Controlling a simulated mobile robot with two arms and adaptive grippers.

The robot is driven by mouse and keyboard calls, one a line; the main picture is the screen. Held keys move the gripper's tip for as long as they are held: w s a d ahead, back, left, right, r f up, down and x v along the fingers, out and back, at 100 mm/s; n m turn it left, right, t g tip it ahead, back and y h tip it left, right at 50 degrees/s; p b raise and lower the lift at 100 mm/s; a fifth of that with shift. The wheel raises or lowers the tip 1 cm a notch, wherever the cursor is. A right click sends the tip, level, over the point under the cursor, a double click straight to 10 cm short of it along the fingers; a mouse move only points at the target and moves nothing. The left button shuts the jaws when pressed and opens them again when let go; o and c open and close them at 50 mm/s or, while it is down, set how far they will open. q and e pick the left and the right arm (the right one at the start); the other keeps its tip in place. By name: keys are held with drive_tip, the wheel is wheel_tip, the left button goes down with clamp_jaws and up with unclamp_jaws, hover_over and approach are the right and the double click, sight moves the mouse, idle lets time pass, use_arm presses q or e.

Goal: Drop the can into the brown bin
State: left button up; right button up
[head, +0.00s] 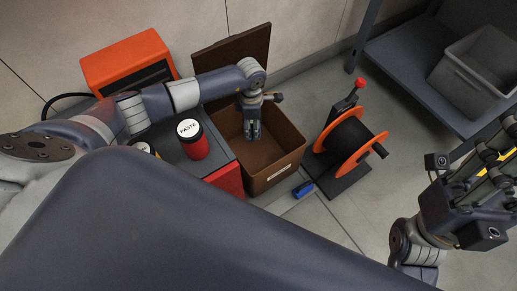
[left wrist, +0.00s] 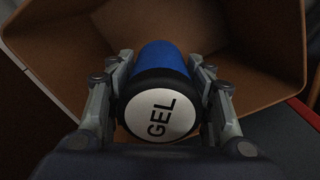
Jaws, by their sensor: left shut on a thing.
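My left gripper (head: 254,137) is over the brown bin (head: 287,172) in the head view. In the left wrist view, the left gripper (left wrist: 162,115) is shut on a blue can (left wrist: 163,58) with a black rim and a white end marked GEL. The can is between the fingers, with the bin's opening and walls (left wrist: 55,85) around and below it. In the head view the can is hidden by the gripper and wrist. The bin's lid (head: 232,50) stands open at the back.
A red can marked PASTE (head: 194,142) stands on a grey-topped red cabinet (head: 226,179) left of the bin. An orange machine (head: 128,62) is behind it. An orange reel (head: 350,140) and a small blue object (head: 303,189) are on the floor. A grey tub (head: 470,75) sits on a shelf.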

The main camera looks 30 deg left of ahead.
use_arm(q)
drive_tip(key=o, duration=1.4)
wheel_tip(320, 180, up, 12)
drive_tip(key=shift+r, duration=0.1)
